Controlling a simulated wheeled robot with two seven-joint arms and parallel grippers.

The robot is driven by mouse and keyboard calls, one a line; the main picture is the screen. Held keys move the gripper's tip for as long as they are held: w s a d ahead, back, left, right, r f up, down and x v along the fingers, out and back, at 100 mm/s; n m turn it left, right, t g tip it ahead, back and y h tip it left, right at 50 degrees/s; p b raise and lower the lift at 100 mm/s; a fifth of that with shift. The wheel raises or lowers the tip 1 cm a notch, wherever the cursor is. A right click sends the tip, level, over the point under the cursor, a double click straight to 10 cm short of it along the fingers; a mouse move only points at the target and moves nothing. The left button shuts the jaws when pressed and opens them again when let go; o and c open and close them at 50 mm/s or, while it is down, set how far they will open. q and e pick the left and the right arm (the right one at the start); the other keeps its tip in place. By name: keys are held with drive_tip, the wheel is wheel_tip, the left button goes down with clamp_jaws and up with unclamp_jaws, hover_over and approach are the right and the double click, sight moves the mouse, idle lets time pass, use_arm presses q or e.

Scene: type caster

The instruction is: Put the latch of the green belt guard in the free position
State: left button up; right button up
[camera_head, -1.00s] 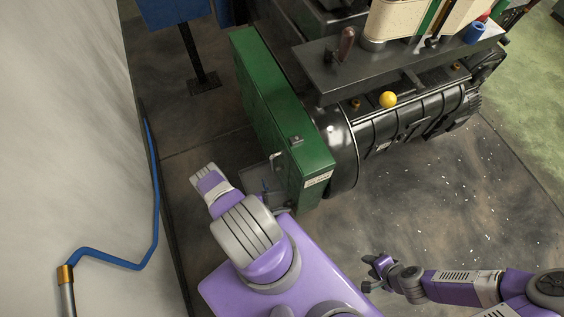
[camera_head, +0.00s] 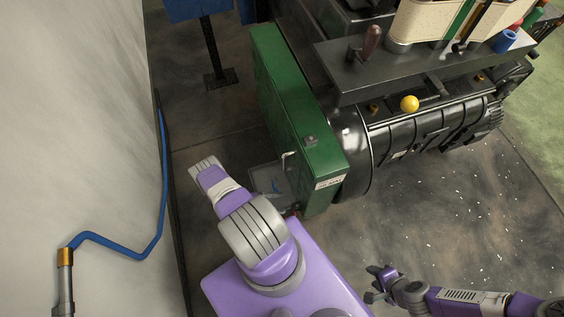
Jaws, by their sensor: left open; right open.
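The green belt guard (camera_head: 298,105) is a long box mounted on the end of the black machine. A small metal bracket (camera_head: 310,140) sits on its top edge, and a pale bent handle (camera_head: 287,158) stands on its left face; I cannot tell surely which is the latch or how it is set. My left gripper (camera_head: 291,210) is low beside the guard's near end, mostly hidden behind my purple arm; its fingers are hard to make out. My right gripper (camera_head: 374,284) is open and empty over the floor, well apart from the guard.
The black machine (camera_head: 425,130) carries a yellow ball knob (camera_head: 409,104) and a dark shelf (camera_head: 425,60) with containers. A pale wall (camera_head: 75,130) with a blue pipe (camera_head: 160,185) bounds the left. A thin flat panel (camera_head: 266,180) lies beside the guard. Floor at right is open.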

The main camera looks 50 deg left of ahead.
use_arm(q)
drive_tip(key=shift+b+v, duration=0.8)
drive_tip(key=shift+v, duration=0.85)
drive_tip(key=shift+b, duration=0.35)
